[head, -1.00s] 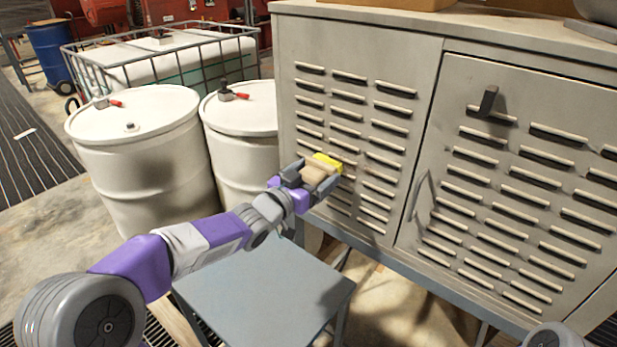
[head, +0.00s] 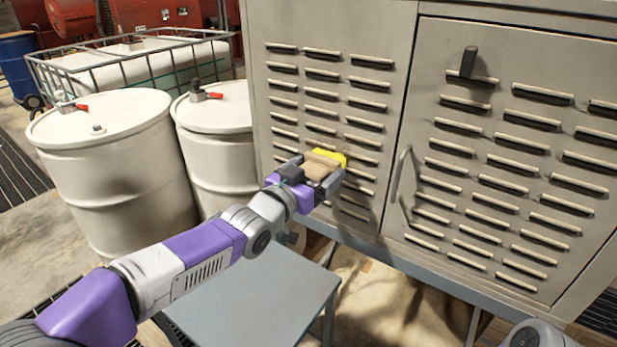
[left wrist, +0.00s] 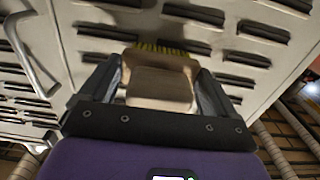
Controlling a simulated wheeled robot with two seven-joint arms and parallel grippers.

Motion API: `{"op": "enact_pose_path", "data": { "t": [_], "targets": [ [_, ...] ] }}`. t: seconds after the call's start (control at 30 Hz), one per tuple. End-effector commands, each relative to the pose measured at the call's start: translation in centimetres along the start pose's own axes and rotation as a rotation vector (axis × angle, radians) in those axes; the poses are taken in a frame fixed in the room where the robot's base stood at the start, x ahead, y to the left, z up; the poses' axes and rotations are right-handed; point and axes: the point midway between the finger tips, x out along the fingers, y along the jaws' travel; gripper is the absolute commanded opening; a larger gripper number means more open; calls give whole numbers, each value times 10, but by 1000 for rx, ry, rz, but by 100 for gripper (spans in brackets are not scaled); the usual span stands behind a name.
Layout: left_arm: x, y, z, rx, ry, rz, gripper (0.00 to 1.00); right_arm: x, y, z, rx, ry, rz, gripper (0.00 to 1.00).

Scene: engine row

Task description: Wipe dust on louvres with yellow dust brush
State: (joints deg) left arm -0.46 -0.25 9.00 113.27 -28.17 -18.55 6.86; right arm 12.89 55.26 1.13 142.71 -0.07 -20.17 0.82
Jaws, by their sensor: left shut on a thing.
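The yellow dust brush (head: 327,158) has a tan wooden block and yellow bristles. My left gripper (head: 318,175) is shut on its block, and the bristles face the left louvred panel (head: 388,85) of the grey cabinet. In the left wrist view the brush block (left wrist: 160,88) sits between the two fingers, with the bristles (left wrist: 160,48) at or very near the louvres. Whether they touch is hard to tell. A brownish dusty patch (head: 362,158) shows around the louvres beside the brush. My right gripper is not in view.
The cabinet door (head: 500,130) with a handle (head: 401,175) and more louvres is to the right. White drums (head: 110,165) and a caged tank (head: 140,62) stand at the left. A small grey table (head: 245,300) is below my left arm.

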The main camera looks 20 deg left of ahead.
Motion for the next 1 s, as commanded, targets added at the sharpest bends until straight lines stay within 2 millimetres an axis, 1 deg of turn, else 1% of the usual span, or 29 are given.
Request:
{"op": "enact_pose_path", "data": {
  "t": [0.03, 0.1, 0.33, 0.57, 0.6, 0.63, 0.73, 0.9, 1.0],
  "targets": [
    [0, 3, 2, 0, 5, 1, 66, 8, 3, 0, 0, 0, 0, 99],
    [-1, 6, 2, -1, 3, 0, 66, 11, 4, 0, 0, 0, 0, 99],
    [-1, 11, 0, 0, 3, 0, 66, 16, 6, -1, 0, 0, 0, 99],
    [0, 27, 3, -3, 3, 3, 66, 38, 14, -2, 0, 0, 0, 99],
    [1, 31, 0, -4, 0, 3, 66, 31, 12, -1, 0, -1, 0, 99],
    [1, 33, -2, -4, 1, 3, 66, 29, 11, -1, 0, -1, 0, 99],
    [2, 40, -2, -3, 1, 3, 66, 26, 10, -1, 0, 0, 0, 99],
    [2, 44, -2, -1, 1, 1, 66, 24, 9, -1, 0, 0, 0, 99],
    [2, 49, -3, -2, -1, 4, 66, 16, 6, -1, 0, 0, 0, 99]
  ]
}}
